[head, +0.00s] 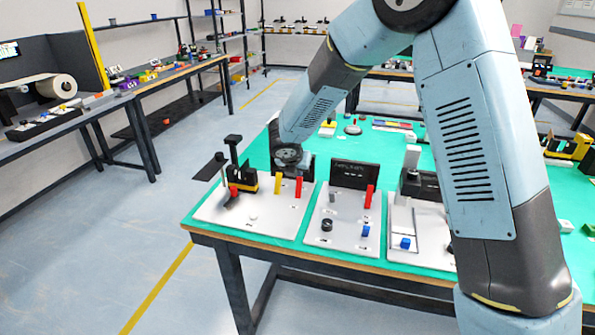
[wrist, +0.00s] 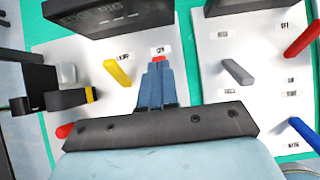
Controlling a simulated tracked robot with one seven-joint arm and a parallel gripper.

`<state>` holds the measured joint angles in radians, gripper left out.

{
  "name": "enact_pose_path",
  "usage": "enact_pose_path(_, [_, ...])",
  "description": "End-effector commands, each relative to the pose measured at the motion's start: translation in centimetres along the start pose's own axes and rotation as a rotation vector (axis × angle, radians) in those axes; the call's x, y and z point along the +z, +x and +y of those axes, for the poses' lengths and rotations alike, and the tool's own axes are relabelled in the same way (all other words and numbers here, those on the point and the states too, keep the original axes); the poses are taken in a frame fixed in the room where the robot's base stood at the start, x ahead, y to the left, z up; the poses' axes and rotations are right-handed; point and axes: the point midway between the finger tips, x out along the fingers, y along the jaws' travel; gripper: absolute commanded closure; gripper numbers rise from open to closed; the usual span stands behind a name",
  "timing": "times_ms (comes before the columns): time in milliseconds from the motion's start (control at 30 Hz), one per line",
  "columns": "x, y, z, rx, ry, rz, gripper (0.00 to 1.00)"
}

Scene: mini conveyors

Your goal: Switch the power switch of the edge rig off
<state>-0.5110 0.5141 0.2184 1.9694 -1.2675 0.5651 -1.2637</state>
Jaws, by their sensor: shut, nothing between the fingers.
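The edge rig is the left white board (head: 225,212) on the green table; its dark sign (wrist: 110,15) reads EDGE RIG in the wrist view. It bears a yellow lever (head: 278,183) and a red lever (head: 298,187). In the wrist view the yellow lever (wrist: 118,71) is left of my fingers, and only a red tip (wrist: 158,58) shows just beyond the fingertips. I cannot tell if they touch it. Most of the red part and its label are hidden. My gripper (wrist: 157,68) is shut and empty; in the head view it (head: 300,170) is low behind the levers.
A middle board (head: 345,250) with grey (head: 332,197), red (head: 369,197) and blue (head: 366,230) levers stands close to the right. A black and yellow device (head: 242,180) stands on the rig's left. The board's front left is mostly clear.

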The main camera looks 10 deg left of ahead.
Motion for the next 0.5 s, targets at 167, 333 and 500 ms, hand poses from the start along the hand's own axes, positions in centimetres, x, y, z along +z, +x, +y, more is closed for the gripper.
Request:
enact_pose_path(167, [-0.8, -1.8, 0.0, 0.000, 0.001, -0.001, 1.00])
enact_pose_path(333, [-0.3, -5.0, -0.1, 0.000, 0.006, -0.003, 1.00])
enact_pose_path(500, [0.3, -8.2, -0.1, -0.001, 0.006, -0.002, 1.00])
